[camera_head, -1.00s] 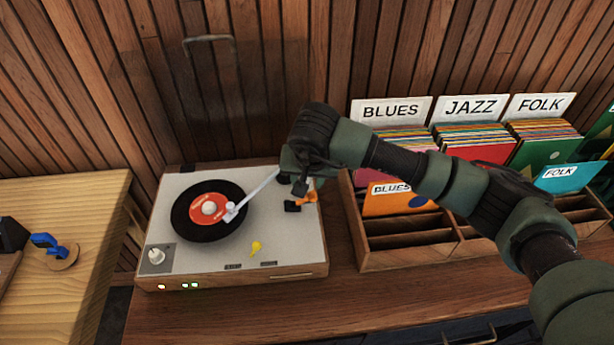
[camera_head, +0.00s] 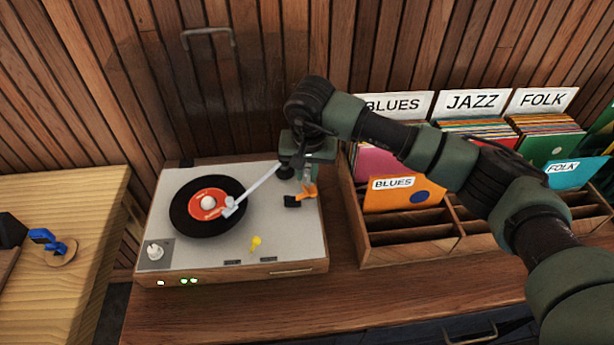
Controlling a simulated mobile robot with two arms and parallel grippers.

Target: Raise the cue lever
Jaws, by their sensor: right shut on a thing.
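The turntable (camera_head: 300,235) stands on the wooden counter with a black record (camera_head: 180,215) on its platter. The white tonearm (camera_head: 262,187) reaches over the record, its head above the orange label. The cue lever (camera_head: 308,191), an orange piece with a black end, is at the right of the deck, by the tonearm base. My right gripper (camera_head: 307,178) comes down from above and is shut on it; the fingertips are partly hidden and small. A yellow knob (camera_head: 255,242) sits apart at the deck's front. My left gripper is not in view.
A wooden record crate (camera_head: 400,254) with BLUES, JAZZ and FOLK sleeves stands close on the right, under my right arm. A clear lid with a metal handle (camera_head: 208,31) is up behind the deck. A light wood table (camera_head: 75,205) is at left.

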